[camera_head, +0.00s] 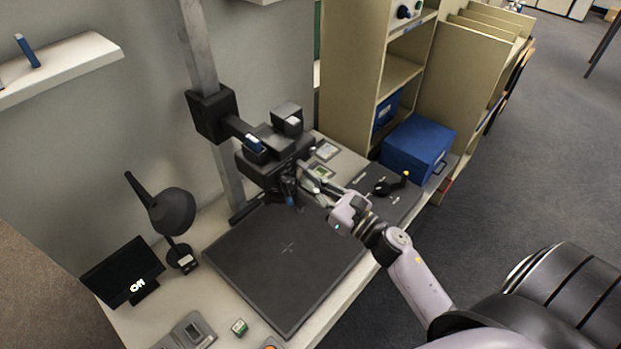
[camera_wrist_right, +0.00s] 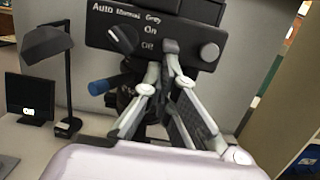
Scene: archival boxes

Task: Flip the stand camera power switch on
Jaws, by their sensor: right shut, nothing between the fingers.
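The stand camera (camera_head: 270,160) is a black unit on a grey upright column above a dark copy board (camera_head: 285,255). In the right wrist view, its control panel (camera_wrist_right: 110,40) carries the labels "Auto Manual Grey", "On" and "Off", a dial and a round knob (camera_wrist_right: 209,52). My right gripper (camera_head: 300,180) is shut and empty, in front of the panel. In the right wrist view its fingertips (camera_wrist_right: 162,62) are just right of the On and Off labels. My left gripper is out of view.
A blue box (camera_head: 418,148) sits at the right near beige shelving (camera_head: 350,70). A lever panel (camera_head: 375,190) lies right of the board. The board is clear.

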